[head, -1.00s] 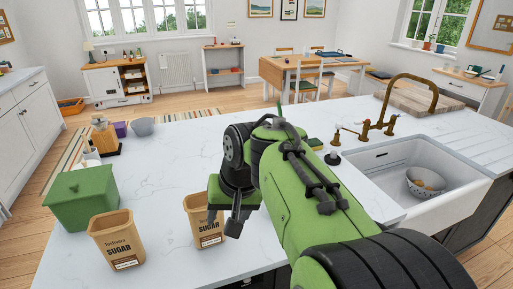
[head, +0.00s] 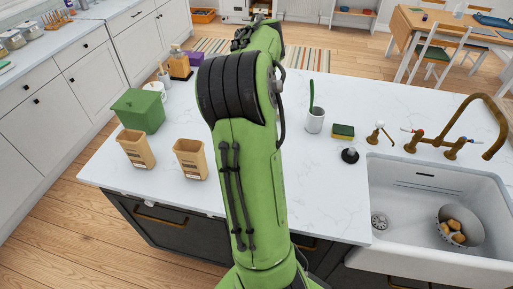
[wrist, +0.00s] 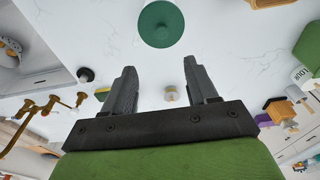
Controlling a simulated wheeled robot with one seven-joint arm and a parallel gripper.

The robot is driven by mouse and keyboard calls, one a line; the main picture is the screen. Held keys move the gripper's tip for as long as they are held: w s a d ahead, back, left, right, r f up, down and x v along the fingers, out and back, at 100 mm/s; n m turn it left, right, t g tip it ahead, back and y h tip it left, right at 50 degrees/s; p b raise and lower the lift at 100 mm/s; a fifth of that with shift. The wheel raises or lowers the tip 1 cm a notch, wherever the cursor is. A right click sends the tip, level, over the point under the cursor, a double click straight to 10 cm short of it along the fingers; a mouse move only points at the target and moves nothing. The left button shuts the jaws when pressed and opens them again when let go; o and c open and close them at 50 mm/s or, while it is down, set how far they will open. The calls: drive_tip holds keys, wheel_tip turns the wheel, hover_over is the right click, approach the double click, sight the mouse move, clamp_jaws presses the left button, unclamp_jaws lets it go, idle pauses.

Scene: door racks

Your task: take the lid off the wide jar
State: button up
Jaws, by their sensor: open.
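In the wrist view, a round dark green disc with a small centre knob (wrist: 161,23) lies at the top, over the white counter; it looks like the lid of the wide jar, seen from above. The jar body under it cannot be made out. My gripper (wrist: 160,64) is open, its two fingers apart with nothing held between them. The disc is apart from the fingertips, beyond them in the picture. In the head view my arm hides this disc, and the fingers cannot be made out.
Two sugar boxes (head: 136,149) (head: 190,159) and a green container (head: 139,109) stand left of my arm. A cup with a brush (head: 315,120), a sponge (head: 343,131) and a black-based item (head: 350,155) stand right. The sink (head: 430,263) and brass tap (head: 452,146) lie further right.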

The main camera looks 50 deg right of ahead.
drive_tip(key=f, duration=0.6)
drive_tip(key=d+f+b, duration=0.1)
drive_tip(key=f, duration=0.2)
drive_tip(key=shift+w+f, duration=0.2)
drive_tip(key=shift+w, duration=0.05)
drive_tip(key=f, duration=0.5)
drive_tip(key=shift+w+d+f, duration=0.1)
drive_tip(key=shift+w+d, duration=0.15)
drive_tip(key=shift+w, duration=0.05)
drive_tip(key=shift+a, duration=0.1)
drive_tip(key=c, duration=0.4)
clamp_jaws()
